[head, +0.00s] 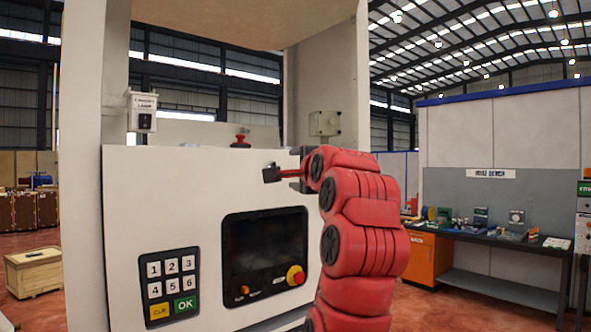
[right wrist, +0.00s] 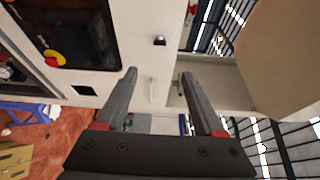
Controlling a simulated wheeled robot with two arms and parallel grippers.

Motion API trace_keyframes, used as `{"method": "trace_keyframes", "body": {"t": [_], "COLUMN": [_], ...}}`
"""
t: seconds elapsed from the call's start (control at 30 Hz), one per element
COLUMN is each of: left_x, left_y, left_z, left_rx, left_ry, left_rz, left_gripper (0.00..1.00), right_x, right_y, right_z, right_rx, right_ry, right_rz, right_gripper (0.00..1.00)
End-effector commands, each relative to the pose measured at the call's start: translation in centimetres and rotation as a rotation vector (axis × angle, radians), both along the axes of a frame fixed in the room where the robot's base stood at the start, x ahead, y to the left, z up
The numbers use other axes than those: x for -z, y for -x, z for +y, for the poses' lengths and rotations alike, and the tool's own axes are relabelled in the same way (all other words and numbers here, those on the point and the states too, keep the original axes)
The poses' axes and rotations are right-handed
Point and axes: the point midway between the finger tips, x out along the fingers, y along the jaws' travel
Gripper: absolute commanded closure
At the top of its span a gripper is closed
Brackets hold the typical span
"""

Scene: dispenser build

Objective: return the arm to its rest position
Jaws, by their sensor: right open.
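My red right arm rises at the middle right of the head view, and its dark gripper (head: 270,173) reaches left across the upper front of the white dispenser machine (head: 150,205). In the right wrist view the two fingers of this gripper (right wrist: 159,76) stand wide apart, with nothing held between them. The machine's white face (right wrist: 135,30) lies beyond the fingertips. I cannot tell whether the gripper touches it. My left gripper is not in view.
The machine front carries a keypad (head: 172,285), a dark screen (head: 264,250) and a red-and-yellow button (head: 295,275). A red knob (head: 241,141) sits on top. A workbench (head: 490,242) stands at the right; a wooden crate (head: 34,272) is at the left.

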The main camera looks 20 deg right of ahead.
Motion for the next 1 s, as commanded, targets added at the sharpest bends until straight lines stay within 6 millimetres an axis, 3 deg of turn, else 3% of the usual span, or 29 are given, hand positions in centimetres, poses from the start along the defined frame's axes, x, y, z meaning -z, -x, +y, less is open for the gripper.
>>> {"method": "trace_keyframes", "body": {"t": [0.3,0.47,0.6,0.73,0.87,1.0], "left_x": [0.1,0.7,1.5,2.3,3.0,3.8], "left_y": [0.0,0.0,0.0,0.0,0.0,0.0], "left_z": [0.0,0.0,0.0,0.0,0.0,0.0], "left_rx": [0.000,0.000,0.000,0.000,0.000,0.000], "left_ry": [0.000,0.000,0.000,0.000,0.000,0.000], "left_rz": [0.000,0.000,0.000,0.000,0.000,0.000], "left_gripper": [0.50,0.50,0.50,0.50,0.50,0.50], "right_x": [0.3,2.9,8.1,13.8,20.3,28.2], "right_y": [-0.3,-3.6,-7.9,-10.3,-10.6,-8.8], "right_z": [0.1,0.8,2.0,3.7,5.3,6.8], "right_rx": [0.002,0.025,0.067,0.105,0.149,0.208], "right_ry": [0.009,0.128,0.337,0.538,0.719,0.886], "right_rz": [-0.004,-0.064,-0.181,-0.310,-0.441,-0.577], "right_gripper": [0.30,0.30,0.30,0.30,0.30,0.30]}}
